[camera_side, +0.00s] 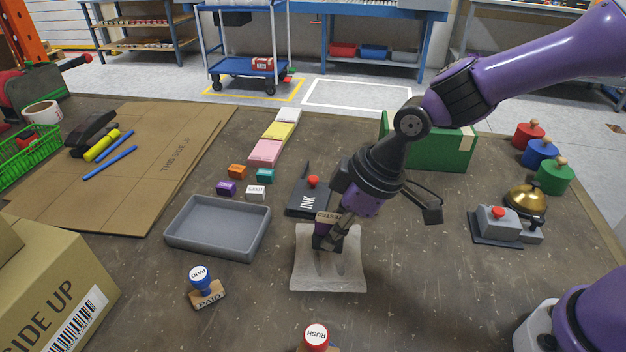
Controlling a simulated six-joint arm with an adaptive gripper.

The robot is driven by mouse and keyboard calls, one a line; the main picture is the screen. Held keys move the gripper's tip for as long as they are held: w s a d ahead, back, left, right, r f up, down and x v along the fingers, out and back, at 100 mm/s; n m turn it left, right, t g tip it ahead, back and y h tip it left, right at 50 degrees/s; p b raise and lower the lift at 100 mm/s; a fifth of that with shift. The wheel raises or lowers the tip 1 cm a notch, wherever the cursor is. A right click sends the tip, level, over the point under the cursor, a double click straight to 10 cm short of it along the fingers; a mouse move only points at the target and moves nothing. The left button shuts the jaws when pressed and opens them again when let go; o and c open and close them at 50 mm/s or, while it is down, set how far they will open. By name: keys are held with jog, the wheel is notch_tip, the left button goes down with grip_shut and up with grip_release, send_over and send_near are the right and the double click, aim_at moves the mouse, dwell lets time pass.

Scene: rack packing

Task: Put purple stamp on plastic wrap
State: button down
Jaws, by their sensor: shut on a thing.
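My gripper (327,243) points down at the middle of the table and is shut on a stamp. The stamp's wooden block (326,216), marked "TESTED", shows beside the fingers; its handle is mostly hidden, with a little purple visible. A crumpled off-white sheet-like piece (328,283), which looks like the plastic wrap, lies on the table directly below and behind the gripper in the picture. I cannot tell whether the stamp touches it.
A grey tray (217,249) is left. A blue PAID stamp (204,287) and red RUSH stamp (316,338) stand in front. A green box (440,148) and a bell (525,199) are right.

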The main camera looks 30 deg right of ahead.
jog(key=c, duration=0.7)
grip_release()
jog(key=shift+f, duration=0.1)
jog(key=shift+o, duration=0.2)
jog(key=v, duration=1.2)
jog(key=s+d+m+t+h, duration=0.1)
jog(key=s+d+m, duration=0.2)
jog(key=d, duration=0.3)
jog(key=s+d+m+t+h, duration=0.1)
jog(key=s+d+m+h, duration=0.1)
jog(key=s+d+m, duration=0.2)
jog(key=d+m, duration=0.2)
jog(key=d, duration=0.1)
jog(key=shift+s+d, duration=0.15)
